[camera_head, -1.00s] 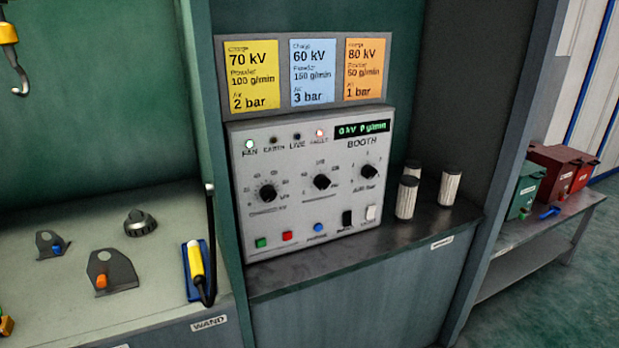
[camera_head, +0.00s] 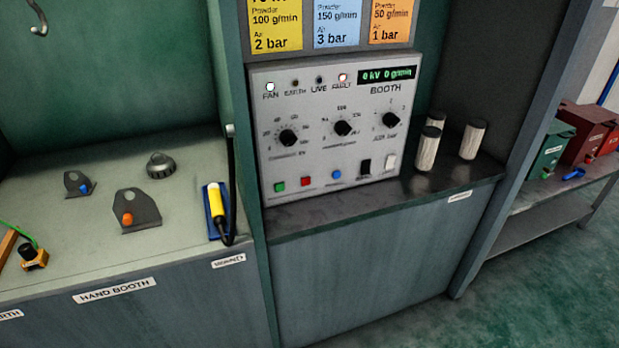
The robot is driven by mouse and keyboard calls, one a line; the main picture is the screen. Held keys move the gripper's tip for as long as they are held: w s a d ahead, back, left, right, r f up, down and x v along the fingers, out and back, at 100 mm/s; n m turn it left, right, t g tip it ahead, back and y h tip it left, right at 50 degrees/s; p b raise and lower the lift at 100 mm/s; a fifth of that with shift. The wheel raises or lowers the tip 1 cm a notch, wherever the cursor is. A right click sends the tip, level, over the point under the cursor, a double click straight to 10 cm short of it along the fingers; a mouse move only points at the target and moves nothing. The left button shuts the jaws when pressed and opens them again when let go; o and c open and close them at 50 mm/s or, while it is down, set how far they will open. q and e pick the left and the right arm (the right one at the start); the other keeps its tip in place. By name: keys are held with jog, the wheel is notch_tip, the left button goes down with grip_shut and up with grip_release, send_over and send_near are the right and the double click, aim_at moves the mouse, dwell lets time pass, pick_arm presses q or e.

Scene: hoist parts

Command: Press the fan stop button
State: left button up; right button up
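The booth control panel (camera_head: 318,160) is a grey box on a dark shelf, right of the green booth. Along its lower edge are a green button (camera_head: 279,187), a red button (camera_head: 306,181) and a blue button (camera_head: 336,174), then a black switch and a white switch. The labels under the buttons are too small to read. The FAN lamp (camera_head: 270,87) at the top left looks lit and whitish. The FAULT lamp (camera_head: 342,77) is pale reddish. The display (camera_head: 387,75) reads 0 kV 0 g/min. Neither of my grippers is in view.
White cylinders (camera_head: 428,148) stand on the shelf right of the panel. A yellow-handled wand (camera_head: 216,203) rests on a blue holder at left. Brackets (camera_head: 136,212) and a dark knob (camera_head: 160,165) lie on the booth floor. Red and green boxes (camera_head: 551,152) stand on a bench at right.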

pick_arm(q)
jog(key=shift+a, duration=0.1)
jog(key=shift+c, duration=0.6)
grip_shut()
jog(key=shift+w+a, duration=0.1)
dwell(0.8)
